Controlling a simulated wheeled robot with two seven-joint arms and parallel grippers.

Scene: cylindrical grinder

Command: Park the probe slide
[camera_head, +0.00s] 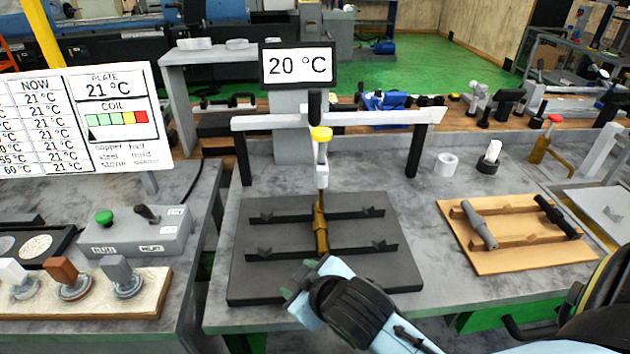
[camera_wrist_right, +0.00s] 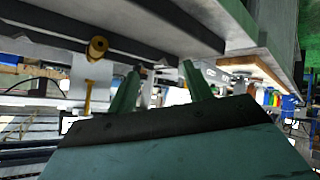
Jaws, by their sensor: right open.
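Whether the stem touches the bar is unclear. My right gripper (camera_head: 296,292) is over the plate's front edge, nearer than the slide and apart from it. In the right wrist view its two green fingers (camera_wrist_right: 160,88) are spread and empty; a brass round end (camera_wrist_right: 97,47) shows to their left. My left gripper is out of view.
A display (camera_head: 298,65) above the crossbar reads 20 °C. Black posts (camera_head: 411,150) hold the crossbar. A wooden board (camera_head: 515,258) with grey and black bars lies right. A control box (camera_head: 140,232) and a block with handled pieces (camera_head: 75,300) stand left.

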